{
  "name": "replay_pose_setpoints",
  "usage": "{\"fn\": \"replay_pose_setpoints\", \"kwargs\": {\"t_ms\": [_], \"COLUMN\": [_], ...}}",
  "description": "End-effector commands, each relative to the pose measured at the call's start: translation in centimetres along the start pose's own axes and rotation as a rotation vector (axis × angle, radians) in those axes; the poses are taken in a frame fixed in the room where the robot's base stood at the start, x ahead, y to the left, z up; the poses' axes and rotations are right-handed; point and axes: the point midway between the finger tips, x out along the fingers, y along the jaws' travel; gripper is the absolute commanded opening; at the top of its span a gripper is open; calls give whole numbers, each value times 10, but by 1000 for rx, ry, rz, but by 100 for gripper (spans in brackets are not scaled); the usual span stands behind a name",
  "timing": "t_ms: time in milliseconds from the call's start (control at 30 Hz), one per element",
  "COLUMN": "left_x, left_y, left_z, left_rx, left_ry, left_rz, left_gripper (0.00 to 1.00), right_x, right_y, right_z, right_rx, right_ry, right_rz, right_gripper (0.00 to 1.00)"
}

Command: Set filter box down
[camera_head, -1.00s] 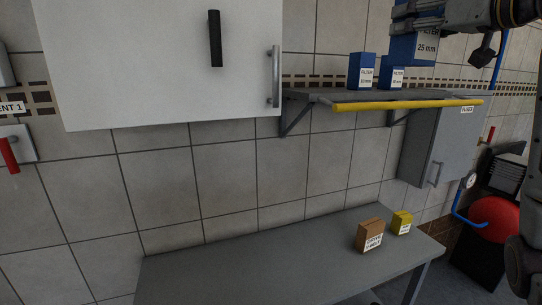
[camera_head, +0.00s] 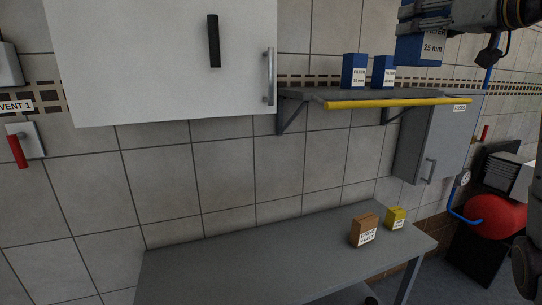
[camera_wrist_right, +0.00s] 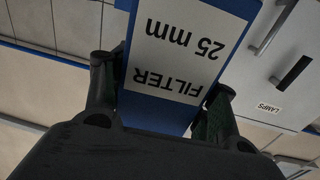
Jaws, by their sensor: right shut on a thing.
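A blue filter box with a white "FILTER 25 mm" label (camera_head: 421,49) is held up at the top right of the head view, above the right part of the shelf. My right gripper (camera_head: 424,20) is shut on it. In the right wrist view the box (camera_wrist_right: 185,50) sits between the two fingers of my right gripper (camera_wrist_right: 160,105), its label upside down in the picture. The box is clear of the shelf's front edge in the head view. My left gripper is not in view.
Two smaller blue filter boxes (camera_head: 354,71) (camera_head: 383,72) stand on the grey shelf with a yellow front edge (camera_head: 400,103). Below, a grey table (camera_head: 230,255) holds a brown box (camera_head: 364,230) and a yellow box (camera_head: 396,218). A white cabinet (camera_head: 150,60) hangs left; a grey fuse cabinet (camera_head: 430,150) hangs right.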

Motion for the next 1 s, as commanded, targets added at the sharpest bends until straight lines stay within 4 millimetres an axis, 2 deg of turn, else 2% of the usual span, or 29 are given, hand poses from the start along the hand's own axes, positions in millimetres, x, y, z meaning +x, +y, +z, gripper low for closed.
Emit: {"fn": "replay_pose_setpoints", "kwargs": {"t_ms": [367,700,1000], "left_x": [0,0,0], "left_y": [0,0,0], "left_z": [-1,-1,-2], "left_rx": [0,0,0], "left_ry": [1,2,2], "left_rz": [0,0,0], "left_gripper": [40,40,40], "right_x": [-13,-40,-61], "right_y": [31,80,110], "right_z": [-1,-4,-6], "right_rx": [-1,-1,-1], "right_ry": [2,1,1], "right_rz": [76,204,286], "right_gripper": [27,27,27]}}
